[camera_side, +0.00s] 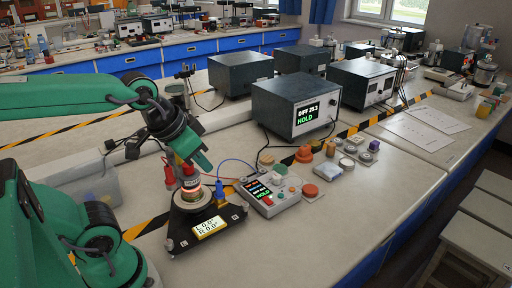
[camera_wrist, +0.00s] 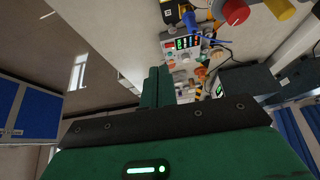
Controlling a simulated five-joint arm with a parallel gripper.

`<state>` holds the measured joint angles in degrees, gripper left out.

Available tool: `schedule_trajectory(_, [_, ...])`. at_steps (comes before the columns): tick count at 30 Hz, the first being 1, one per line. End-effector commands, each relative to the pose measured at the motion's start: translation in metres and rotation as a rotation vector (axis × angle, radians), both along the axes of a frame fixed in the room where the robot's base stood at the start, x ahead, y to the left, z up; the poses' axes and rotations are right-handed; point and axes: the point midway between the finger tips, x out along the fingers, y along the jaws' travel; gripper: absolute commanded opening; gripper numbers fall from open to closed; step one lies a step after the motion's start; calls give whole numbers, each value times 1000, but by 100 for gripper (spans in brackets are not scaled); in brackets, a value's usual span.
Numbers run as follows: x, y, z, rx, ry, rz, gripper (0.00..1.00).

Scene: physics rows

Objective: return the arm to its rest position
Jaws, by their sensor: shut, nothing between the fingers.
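My green arm reaches in from the left in the side view, with its forearm roughly level. My gripper (camera_side: 208,168) points down and to the right above the bench. Its fingers are shut with nothing between them. The closed fingers also show in the wrist view (camera_wrist: 158,78), pressed side by side. In the side view the fingertips appear just above and beside a black stand (camera_side: 180,237) with a lit ring and a red-topped piece. I cannot tell the exact gap between them.
An orange knob (camera_side: 304,154) and several small parts lie to the right. A clear bin (camera_side: 90,190) is at the left.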

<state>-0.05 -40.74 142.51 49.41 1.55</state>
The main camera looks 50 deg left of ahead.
Motion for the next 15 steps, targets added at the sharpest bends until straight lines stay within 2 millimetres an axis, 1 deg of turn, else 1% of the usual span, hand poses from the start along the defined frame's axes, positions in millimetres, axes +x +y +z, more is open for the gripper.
schedule_trajectory(3, [-9, 0, 0, -10, 8, 17, 0])
schedule_trajectory(5, [-11, 0, 0, -13, 11, 22, 0])
schedule_trajectory(15, [-12, 0, 0, -14, 12, 23, 0])
